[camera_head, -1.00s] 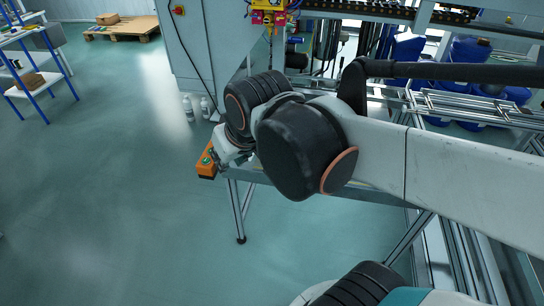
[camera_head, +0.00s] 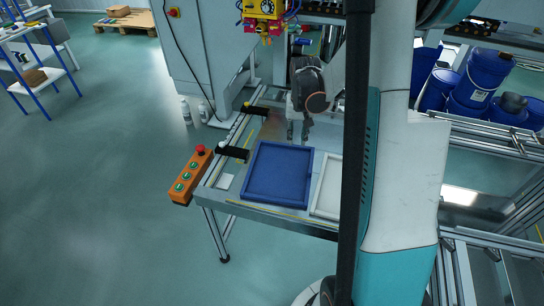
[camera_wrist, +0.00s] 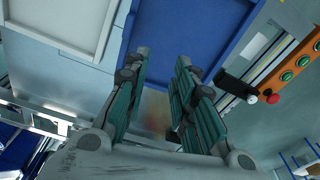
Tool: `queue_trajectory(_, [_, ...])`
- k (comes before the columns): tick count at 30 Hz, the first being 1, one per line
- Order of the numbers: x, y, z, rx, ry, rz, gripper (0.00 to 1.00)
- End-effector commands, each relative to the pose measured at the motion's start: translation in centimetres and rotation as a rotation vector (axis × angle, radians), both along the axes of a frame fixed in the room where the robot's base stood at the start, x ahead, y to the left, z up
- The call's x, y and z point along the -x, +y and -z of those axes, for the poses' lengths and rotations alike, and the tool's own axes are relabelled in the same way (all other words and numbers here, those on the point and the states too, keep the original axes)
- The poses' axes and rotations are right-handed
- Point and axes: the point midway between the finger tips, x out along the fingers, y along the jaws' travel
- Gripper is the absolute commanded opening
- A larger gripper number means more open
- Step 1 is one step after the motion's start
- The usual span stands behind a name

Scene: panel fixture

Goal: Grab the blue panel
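The blue panel (camera_head: 277,174) is a flat square tray with a raised rim, lying on the metal work table. It also shows in the wrist view (camera_wrist: 190,32), at the top, beyond my fingertips. My gripper (camera_head: 298,130) hangs just behind the panel's far edge in the head view. In the wrist view my gripper (camera_wrist: 163,58) has its two green-padded fingers apart with nothing between them. The fingertips overlap the panel's near edge in that view; I cannot tell whether they touch it.
A white panel (camera_head: 327,186) lies right of the blue one, partly hidden by my arm. Black clamps (camera_head: 233,153) stand at the table's left side. An orange button box (camera_head: 190,176) hangs at the left edge. Blue buckets (camera_head: 482,80) stand at the right.

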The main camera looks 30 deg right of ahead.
Motion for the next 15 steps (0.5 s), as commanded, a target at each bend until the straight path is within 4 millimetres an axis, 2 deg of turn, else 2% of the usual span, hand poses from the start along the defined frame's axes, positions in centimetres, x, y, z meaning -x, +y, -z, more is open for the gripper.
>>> queue_trajectory(1, [0.3, -1.5, 1.2, -0.011, 0.019, 0.034, 0.24])
queue_trajectory(6, [1.5, -4.4, 4.2, -0.039, 0.065, 0.111, 0.24])
queue_trajectory(11, [1.9, -5.4, 5.7, -0.049, 0.082, 0.137, 0.24])
queue_trajectory(15, [2.0, -5.4, 8.0, -0.051, 0.083, 0.139, 0.24])
